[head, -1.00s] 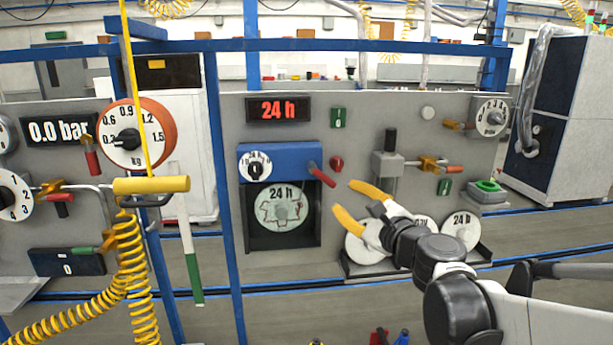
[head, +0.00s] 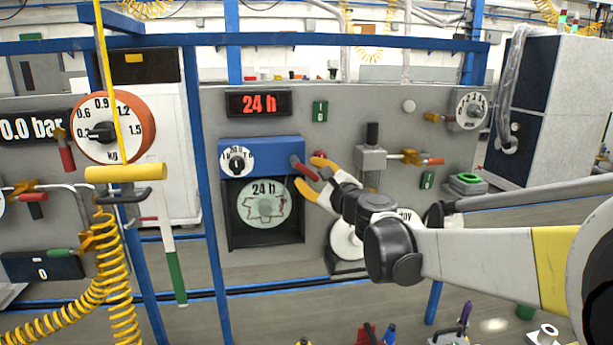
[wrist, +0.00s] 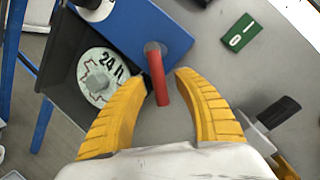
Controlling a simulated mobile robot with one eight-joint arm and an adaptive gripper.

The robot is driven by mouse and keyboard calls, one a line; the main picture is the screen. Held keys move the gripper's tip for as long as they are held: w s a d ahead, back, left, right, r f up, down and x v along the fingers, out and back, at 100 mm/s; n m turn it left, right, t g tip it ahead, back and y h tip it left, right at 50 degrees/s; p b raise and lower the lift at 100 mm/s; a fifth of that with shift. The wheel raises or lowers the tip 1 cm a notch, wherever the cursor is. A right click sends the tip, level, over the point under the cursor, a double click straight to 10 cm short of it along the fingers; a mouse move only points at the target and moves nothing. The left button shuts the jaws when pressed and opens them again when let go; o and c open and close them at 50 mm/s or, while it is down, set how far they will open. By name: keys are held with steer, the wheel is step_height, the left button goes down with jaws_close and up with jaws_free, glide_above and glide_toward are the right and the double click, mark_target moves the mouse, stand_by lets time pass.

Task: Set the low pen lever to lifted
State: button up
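The red pen lever (head: 304,169) juts from the right end of the blue recorder box (head: 265,151), slanting down to the right. Below the box is a round 24 h chart disc (head: 264,204) in a dark recess. My gripper (head: 309,173) is open at the lever, with one yellow finger above it and one below it in the head view. In the wrist view the red lever (wrist: 158,82) lies between the two spread fingertips of my gripper (wrist: 161,78), nearer the left one. I cannot tell whether a finger touches it.
A grey block with a yellow-and-red valve (head: 412,158) is right of my gripper. A green switch (head: 320,111) is above, and it also shows in the wrist view (wrist: 241,32). A blue frame post (head: 210,210) stands left of the recorder. Spare discs sit below my arm.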

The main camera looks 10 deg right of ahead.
steer(key=shift+c, duration=0.4)
jaws_close()
steer(key=shift+d+r, duration=0.1)
steer(key=n+p, duration=0.1)
steer(key=p, duration=0.1)
steer(key=r+n+p, duration=0.1)
steer(key=n+p, duration=0.1)
steer(key=shift+d+r+g+h, duration=0.2)
steer(key=shift+d+g+h, duration=0.1)
steer(key=shift+g, duration=0.1)
steer(key=shift+d+r+n+g+h+p, duration=0.1)
steer(key=shift+r+n+g+h+p, duration=0.2)
steer(key=shift+n+p, duration=0.6)
steer(key=shift+d+r+n+g+h+p, duration=0.15)
steer(key=shift+r+n+p, duration=0.25)
steer(key=shift+n+p, duration=0.45)
steer(key=shift+n, duration=0.25)
steer(key=shift+o, duration=0.4)
jaws_free()
